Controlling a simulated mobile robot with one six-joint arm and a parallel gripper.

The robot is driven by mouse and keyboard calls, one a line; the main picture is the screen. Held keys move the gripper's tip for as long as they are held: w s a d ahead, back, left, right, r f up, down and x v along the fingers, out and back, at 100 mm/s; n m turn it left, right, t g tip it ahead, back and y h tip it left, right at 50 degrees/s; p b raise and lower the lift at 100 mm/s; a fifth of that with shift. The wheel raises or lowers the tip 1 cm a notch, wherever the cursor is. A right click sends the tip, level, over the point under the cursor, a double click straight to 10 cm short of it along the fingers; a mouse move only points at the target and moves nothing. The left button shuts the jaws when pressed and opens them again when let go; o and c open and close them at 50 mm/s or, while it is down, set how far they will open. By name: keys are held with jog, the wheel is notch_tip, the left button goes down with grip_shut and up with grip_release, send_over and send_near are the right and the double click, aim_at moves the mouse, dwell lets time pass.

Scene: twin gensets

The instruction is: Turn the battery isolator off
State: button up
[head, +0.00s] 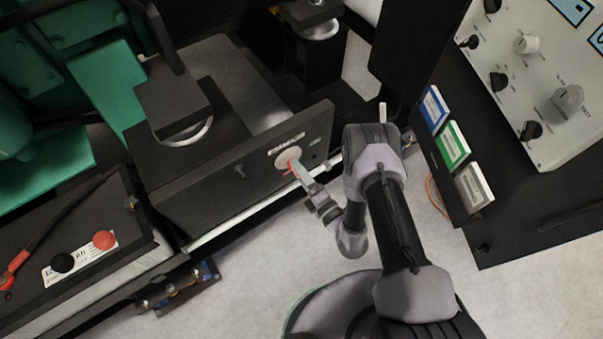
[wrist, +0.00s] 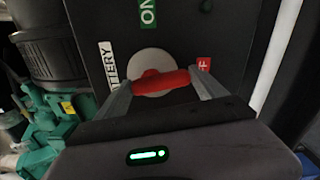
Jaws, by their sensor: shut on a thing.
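The battery isolator has a round pale plate (wrist: 152,62) and a red handle (wrist: 160,82) on a dark panel (wrist: 200,25). In the wrist view the handle lies nearly level, its right end just below and left of the red OFF label (wrist: 204,63). The green ON label (wrist: 148,12) is above the plate. My gripper (wrist: 163,86) is shut on the handle, one finger at each end. In the head view, my gripper (head: 294,167) meets the pale isolator plate (head: 287,157), and only a bit of red handle shows.
The isolator panel (head: 215,185) is on the front of a dark box beside green machinery (head: 105,85). A control panel (head: 545,70) with knobs is at right. Pale floor (head: 540,290) is open at lower right.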

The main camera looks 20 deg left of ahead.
jog(key=shift+a+m+b, duration=0.15)
jog(key=shift+m+b, duration=0.15)
jog(key=shift+m, duration=0.6)
jog(key=o, duration=1.3)
jog(key=shift+s, duration=0.1)
